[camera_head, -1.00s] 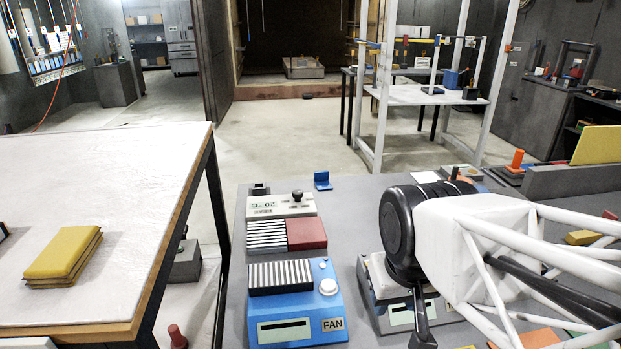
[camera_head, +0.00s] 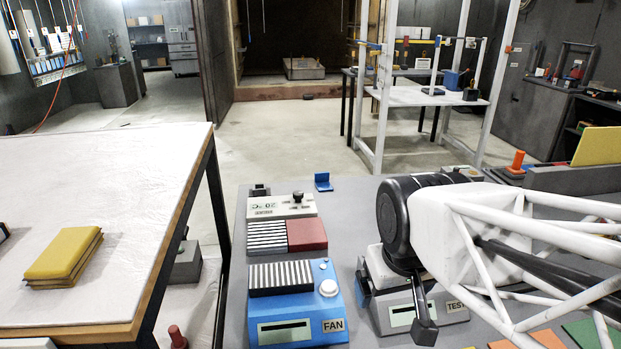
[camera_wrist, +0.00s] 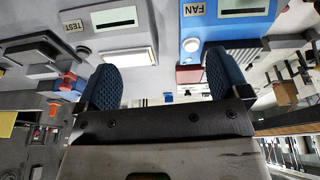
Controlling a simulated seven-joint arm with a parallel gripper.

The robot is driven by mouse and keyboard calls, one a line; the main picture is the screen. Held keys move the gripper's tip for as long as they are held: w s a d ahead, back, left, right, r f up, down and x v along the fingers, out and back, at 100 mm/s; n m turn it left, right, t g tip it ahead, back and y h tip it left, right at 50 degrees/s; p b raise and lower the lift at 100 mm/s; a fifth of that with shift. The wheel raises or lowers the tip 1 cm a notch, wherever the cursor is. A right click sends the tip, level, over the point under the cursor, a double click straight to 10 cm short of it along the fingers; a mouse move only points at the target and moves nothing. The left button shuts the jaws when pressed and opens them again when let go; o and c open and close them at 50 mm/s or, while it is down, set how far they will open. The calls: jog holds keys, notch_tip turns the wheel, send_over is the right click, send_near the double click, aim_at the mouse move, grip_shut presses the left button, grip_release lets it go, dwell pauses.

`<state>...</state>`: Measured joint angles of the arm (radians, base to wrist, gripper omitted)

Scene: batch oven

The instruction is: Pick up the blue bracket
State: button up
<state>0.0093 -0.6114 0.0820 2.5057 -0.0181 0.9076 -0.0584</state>
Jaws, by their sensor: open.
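The blue bracket (camera_head: 322,182) is a small L-shaped piece on the far left edge of the grey bench, with one side standing up. In the wrist view a small blue piece (camera_wrist: 168,97), likely the bracket, shows far off between the fingers. My gripper (camera_wrist: 158,78) is open, with two dark blue textured fingers apart and nothing between them. In the head view my arm's black wrist is over the bench at right, in front of and to the right of the bracket, well apart from it. The fingertips are not clear there.
The blue FAN unit (camera_head: 297,310) and grey TEST unit (camera_head: 440,312) stand at the front. A white temperature unit (camera_head: 280,205) and a red block (camera_head: 306,234) stand between FAN and the bracket. An orange-topped post (camera_head: 517,160) and a grey wall (camera_head: 570,180) are at right.

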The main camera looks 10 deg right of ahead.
jog(key=w+d+n+t, duration=0.1)
jog(key=w+n+t, duration=0.2)
jog(key=w+n, duration=1.05)
jog(key=w+d+n+t, duration=0.2)
jog(key=w+n, duration=0.1)
jog(key=w, duration=2.1)
jog(key=w+f+n+t, duration=0.1)
jog(key=w+f+n, duration=0.3)
jog(key=w, duration=0.5)
jog(key=w+f+n+t, duration=0.25)
jog(key=w+n, duration=0.35)
jog(key=w, duration=0.3)
jog(key=n+t+y, duration=0.1)
jog(key=n+t, duration=0.1)
jog(key=n, duration=0.7)
send_near(323, 174)
jog(key=shift+r+x, duration=0.2)
jog(key=shift+x, duration=0.85)
jog(key=shift+w+f+n, duration=0.35)
jog(key=shift+w+f, duration=0.05)
jog(key=shift+w, duration=0.15)
jog(key=shift+a, duration=0.1)
jog(key=shift+x, duration=1.25)
jog(key=shift+w+f, duration=0.1)
